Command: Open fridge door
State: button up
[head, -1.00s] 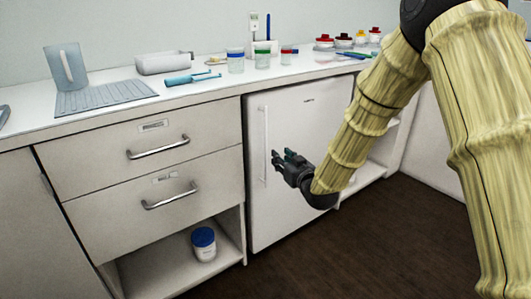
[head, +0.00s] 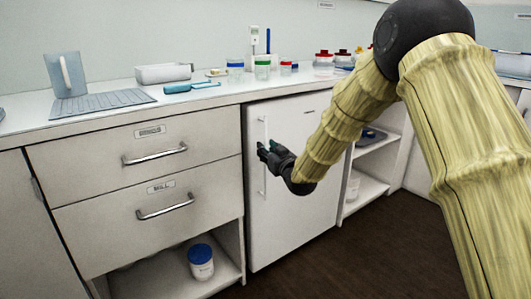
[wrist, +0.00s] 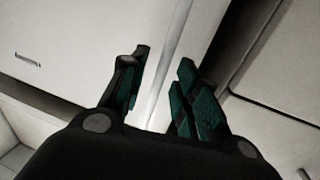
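The fridge is a small white unit under the counter with a flat white door (head: 285,215). The door looks closed, flush with the cabinet. A slim vertical white handle (head: 264,187) runs along the door's left side. My gripper (head: 262,149) is at the handle, covering its middle part in the head view. In the wrist view, my gripper (wrist: 162,85) has its two dark green-padded fingers apart. A pale strip that looks like the handle (wrist: 160,95) runs between them. I cannot tell whether either finger touches it. The door (wrist: 90,30) fills the upper left of the wrist view.
Drawers with metal handles (head: 155,155) stand left of the fridge, above an open shelf holding a blue-lidded tub (head: 201,262). Open shelves (head: 368,185) lie to the right. The counter (head: 110,117) above holds jars and a tray. The dark floor (head: 350,260) in front is clear.

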jog(key=shift+x, duration=0.85)
grip_shut()
jog(key=shift+s+d, duration=0.1)
